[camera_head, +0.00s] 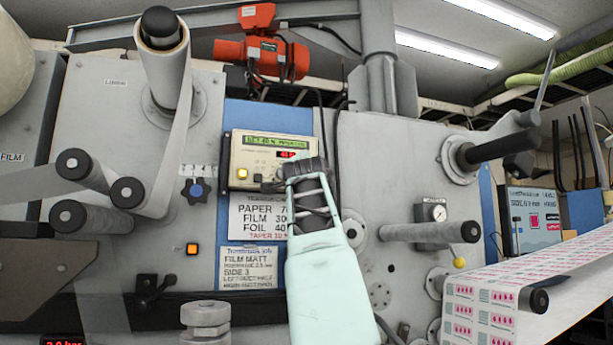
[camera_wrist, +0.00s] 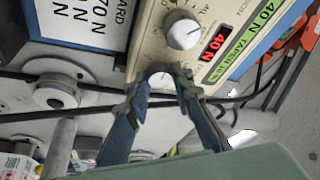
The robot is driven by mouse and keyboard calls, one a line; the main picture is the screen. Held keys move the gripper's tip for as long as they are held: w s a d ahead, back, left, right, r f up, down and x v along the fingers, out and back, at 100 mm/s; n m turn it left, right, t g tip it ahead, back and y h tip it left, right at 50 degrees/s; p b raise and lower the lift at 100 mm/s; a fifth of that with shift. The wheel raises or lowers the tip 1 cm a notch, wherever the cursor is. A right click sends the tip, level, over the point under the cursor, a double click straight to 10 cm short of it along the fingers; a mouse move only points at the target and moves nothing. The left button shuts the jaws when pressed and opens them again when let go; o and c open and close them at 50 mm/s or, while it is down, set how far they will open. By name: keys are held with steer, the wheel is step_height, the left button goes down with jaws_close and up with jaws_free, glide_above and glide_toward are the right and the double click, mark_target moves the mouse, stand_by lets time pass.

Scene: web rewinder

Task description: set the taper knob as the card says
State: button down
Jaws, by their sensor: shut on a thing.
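The tension control box (camera_head: 253,150) is cream, with a green text display (camera_head: 277,141) and a red display. In the wrist view its red display (camera_wrist: 214,42) reads 40 N, and the green display (camera_wrist: 238,45) shows 40 N and the word TAPER. A larger pale knob (camera_wrist: 184,33) is beside them. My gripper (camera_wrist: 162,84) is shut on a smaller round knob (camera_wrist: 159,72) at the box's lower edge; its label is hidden. My gripper (camera_head: 305,170) covers the box's lower right in the head view. The white card (camera_head: 262,216) lists PAPER, FILM, FOIL and, in red, TAPER; its figures are partly covered.
A job card (camera_head: 248,268) reads FILM MATT. Rollers (camera_head: 430,232) stick out right; a printed web (camera_head: 480,305) runs lower right. A dark cable hangs beside the box.

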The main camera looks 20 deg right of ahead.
steer(key=c, duration=1.7)
jaws_free()
steer(key=shift+v, duration=3.65)
steer(key=shift+s, duration=0.1)
